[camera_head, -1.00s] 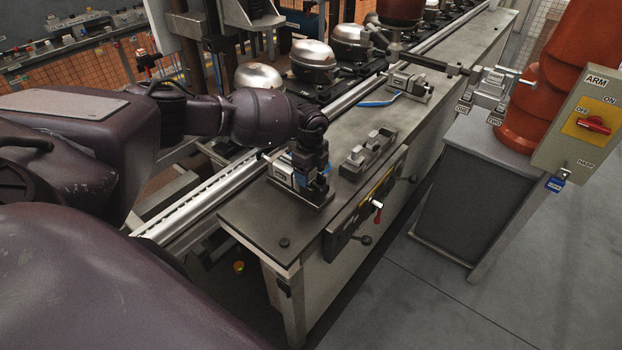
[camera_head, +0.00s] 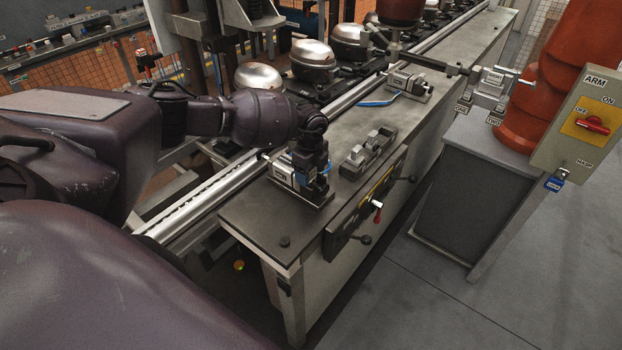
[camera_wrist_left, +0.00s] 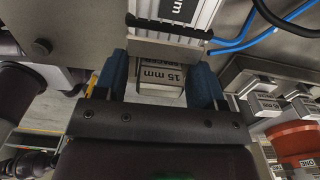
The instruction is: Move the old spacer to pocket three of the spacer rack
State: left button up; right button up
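My left gripper (camera_head: 308,182) points down at a small clamp fixture (camera_head: 285,176) at the near end of the bench. In the left wrist view its two blue fingers (camera_wrist_left: 161,82) stand on either side of a grey block marked 15 mm, the spacer (camera_wrist_left: 160,77). A narrow gap shows at the left finger, so the fingers look open around it. A larger metal part (camera_wrist_left: 178,12) with an mm label is just beyond. On the cabinet at the right, a grey labelled rack (camera_head: 489,92) has tags, one reading TWO; pocket three cannot be made out. My right gripper is out of view.
A stepped metal block (camera_head: 368,152) sits close right of the gripper on the bench (camera_head: 262,222). Another clamp fixture (camera_head: 408,84) with a blue hose is farther back. Compressors (camera_head: 313,60) line the rail. A switch box (camera_head: 585,125) stands beside the cabinet (camera_head: 468,195).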

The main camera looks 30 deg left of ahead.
pick_arm(q)
jog(key=shift+c, duration=1.2)
jog(key=o, duration=1.1)
notch_tip(320, 180, up, 11)
jog(key=shift+f, duration=0.1)
